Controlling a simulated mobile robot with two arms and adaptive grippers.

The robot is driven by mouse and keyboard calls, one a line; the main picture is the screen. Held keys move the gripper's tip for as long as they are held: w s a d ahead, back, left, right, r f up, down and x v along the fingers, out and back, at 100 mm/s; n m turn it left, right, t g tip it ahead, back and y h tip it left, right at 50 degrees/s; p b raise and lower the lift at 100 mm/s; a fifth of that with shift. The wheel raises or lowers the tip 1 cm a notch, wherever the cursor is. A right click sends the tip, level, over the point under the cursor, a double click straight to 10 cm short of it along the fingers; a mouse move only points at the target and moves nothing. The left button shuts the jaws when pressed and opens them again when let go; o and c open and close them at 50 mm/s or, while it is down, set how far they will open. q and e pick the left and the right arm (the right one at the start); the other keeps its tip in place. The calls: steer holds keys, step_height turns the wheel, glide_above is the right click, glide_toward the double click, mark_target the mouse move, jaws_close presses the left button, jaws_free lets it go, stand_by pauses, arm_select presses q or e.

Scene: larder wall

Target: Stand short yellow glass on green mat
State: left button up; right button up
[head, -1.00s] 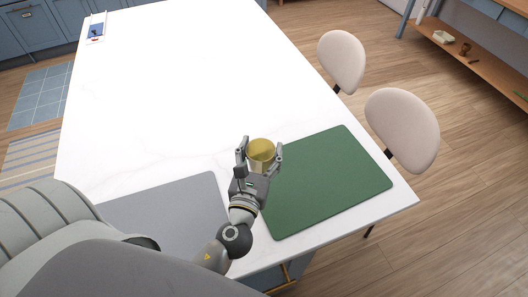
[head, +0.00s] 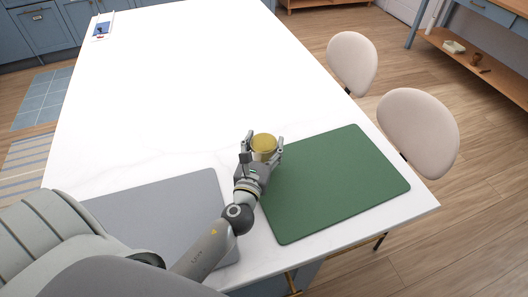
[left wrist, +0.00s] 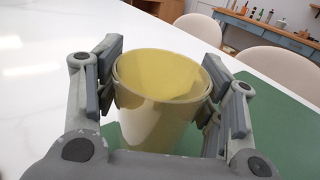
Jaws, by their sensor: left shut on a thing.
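The short yellow glass (head: 264,143) is upright between the fingers of my left gripper (head: 262,150), which is shut on it. In the left wrist view the glass (left wrist: 158,95) fills the space between both fingers of the gripper (left wrist: 160,90). The green mat (head: 335,185) lies on the white table to the right of the gripper. In the head view the glass shows at the mat's left far corner; whether its base touches anything I cannot tell. My right gripper is in neither view.
A grey mat (head: 160,208) lies left of the green one on the white table (head: 190,85). Two pale chairs (head: 352,63) stand along the table's right edge. A small blue-and-white item (head: 102,28) is at the far left corner. The table's middle is clear.

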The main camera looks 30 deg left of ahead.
arm_select(q)
steer(key=shift+f, duration=0.1)
steer(key=shift+f, duration=0.25)
steer(key=o, duration=1.2)
